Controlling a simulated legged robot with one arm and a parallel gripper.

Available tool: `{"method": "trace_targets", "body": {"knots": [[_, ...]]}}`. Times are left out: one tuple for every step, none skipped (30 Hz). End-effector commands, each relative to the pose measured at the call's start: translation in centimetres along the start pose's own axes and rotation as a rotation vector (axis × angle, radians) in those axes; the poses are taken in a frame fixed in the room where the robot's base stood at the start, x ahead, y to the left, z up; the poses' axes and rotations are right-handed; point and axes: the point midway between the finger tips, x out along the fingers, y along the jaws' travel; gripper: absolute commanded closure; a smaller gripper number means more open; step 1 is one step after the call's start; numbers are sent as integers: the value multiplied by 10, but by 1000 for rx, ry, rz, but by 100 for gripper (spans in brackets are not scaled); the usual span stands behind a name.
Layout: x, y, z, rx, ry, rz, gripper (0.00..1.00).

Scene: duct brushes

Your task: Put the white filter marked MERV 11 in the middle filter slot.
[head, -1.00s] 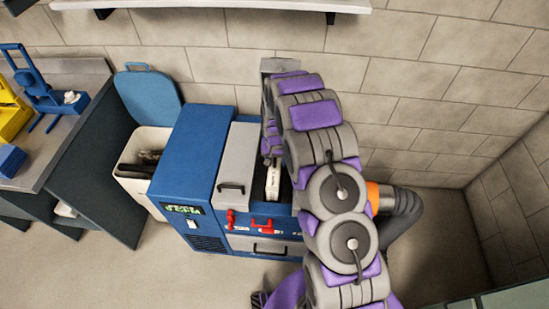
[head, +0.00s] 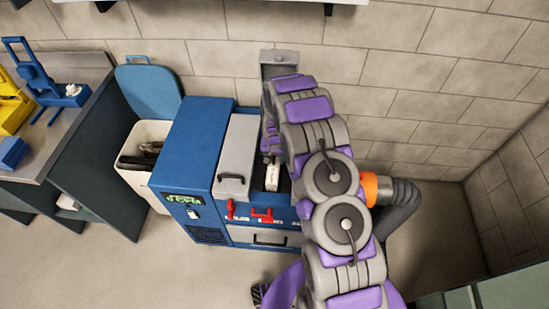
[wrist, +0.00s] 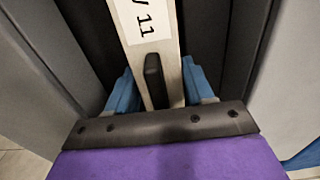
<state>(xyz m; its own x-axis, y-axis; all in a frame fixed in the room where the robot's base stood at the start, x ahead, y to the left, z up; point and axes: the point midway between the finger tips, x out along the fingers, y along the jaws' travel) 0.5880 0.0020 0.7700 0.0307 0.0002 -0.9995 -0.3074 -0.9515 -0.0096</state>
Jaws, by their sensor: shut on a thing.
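The white filter (wrist: 147,22) stands on edge in the wrist view, with a label on it reading "11" after a cut-off letter. My gripper (wrist: 158,85) is shut on the black handle of the filter, its blue fingers on either side. In the head view the filter (head: 271,172) shows as a white strip in the dark open bay of the blue machine (head: 190,150), beside my arm. How deep it sits, and which slot it is over, I cannot tell. My arm hides the right part of the bay.
A grey lid with a black handle (head: 231,179) lies left of the bay. Red levers (head: 262,214) and a drawer (head: 268,238) are on the machine's front. A white bin (head: 150,138) stands to the left, beside a workbench. A wall is close behind.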

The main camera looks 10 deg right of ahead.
Motion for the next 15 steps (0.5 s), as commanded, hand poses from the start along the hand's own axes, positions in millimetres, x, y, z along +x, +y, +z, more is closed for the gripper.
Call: {"method": "trace_targets", "body": {"knots": [[19,3,10,2,-28,8,100],[21,3,11,2,-31,8,100],[24,4,11,2,-35,9,100],[26,4,12,2,-38,10,100],[28,4,12,3,-41,11,100],[30,4,12,3,-45,12,100],[31,4,12,3,-47,13,100],[32,4,12,3,-48,13,100],[33,4,12,4,-50,13,100],[34,4,11,4,-51,13,100],[35,4,11,4,-52,14,100],[36,4,11,4,-53,14,100],[36,4,11,4,-54,14,100],[37,4,11,5,-55,14,100],[37,4,11,5,-56,14,46]]}}
